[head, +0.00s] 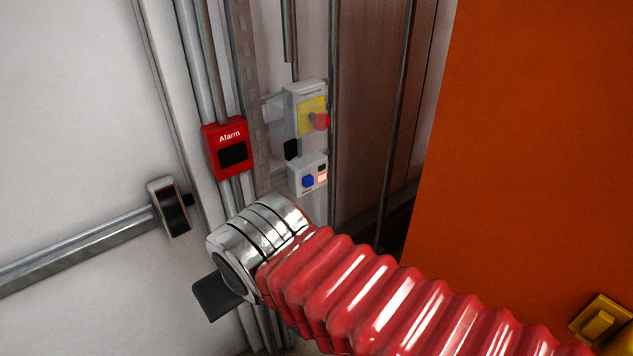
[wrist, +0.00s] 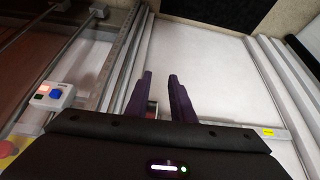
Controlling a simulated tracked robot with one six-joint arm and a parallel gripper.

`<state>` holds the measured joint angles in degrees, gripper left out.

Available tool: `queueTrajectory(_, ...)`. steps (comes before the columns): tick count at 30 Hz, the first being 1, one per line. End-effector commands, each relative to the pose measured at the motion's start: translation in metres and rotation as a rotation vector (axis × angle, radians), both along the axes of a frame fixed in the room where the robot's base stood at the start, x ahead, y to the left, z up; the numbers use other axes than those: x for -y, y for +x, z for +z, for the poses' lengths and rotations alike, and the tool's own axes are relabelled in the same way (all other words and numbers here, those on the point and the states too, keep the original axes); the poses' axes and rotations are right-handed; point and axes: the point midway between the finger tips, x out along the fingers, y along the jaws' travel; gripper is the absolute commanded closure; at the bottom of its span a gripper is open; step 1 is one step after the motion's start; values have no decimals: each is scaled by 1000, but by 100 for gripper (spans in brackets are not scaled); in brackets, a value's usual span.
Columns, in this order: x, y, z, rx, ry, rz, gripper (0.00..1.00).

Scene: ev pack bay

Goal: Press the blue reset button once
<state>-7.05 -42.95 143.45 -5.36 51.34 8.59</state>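The blue reset button (head: 308,181) is on a small light grey box (head: 304,191) on the upright rails, beside a lit reddish-white indicator. The blue button also shows in the wrist view (wrist: 55,93), at the left, well to the side of my fingers. My gripper (wrist: 160,76) has two dark purple fingers with a gap between them, open and empty. They point at the pale wall, apart from the button.
A red emergency-stop style knob (head: 320,121) on a yellow plate is just above the button box. A red Alarm box (head: 229,148) is to the left. A door push bar (head: 85,240) crosses the white panel. A large orange surface (head: 530,130) fills the right.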

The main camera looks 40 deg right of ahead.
Motion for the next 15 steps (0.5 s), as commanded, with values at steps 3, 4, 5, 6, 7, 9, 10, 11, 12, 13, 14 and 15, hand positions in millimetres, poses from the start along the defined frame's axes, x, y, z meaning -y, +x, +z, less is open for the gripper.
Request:
queueTrajectory(3,0,0,0,0,0,0,87)
queueTrajectory(4,0,0,0,0,0,0,89)
queueTrajectory(5,0,0,0,0,0,0,91)
queueTrajectory(6,0,0,0,0,0,0,94)
queueTrajectory(7,0,0,0,0,0,0,96)
queueTrajectory(9,0,0,0,0,0,0,100)
queueTrajectory(10,0,0,0,0,0,0,100)
queueTrajectory(11,0,0,0,0,0,0,100)
queueTrajectory(12,0,0,0,0,0,0,100)
queueTrajectory(13,0,0,0,0,0,0,100)
queueTrajectory(14,0,0,0,0,0,0,100)
queueTrajectory(15,0,0,0,0,0,0,100)
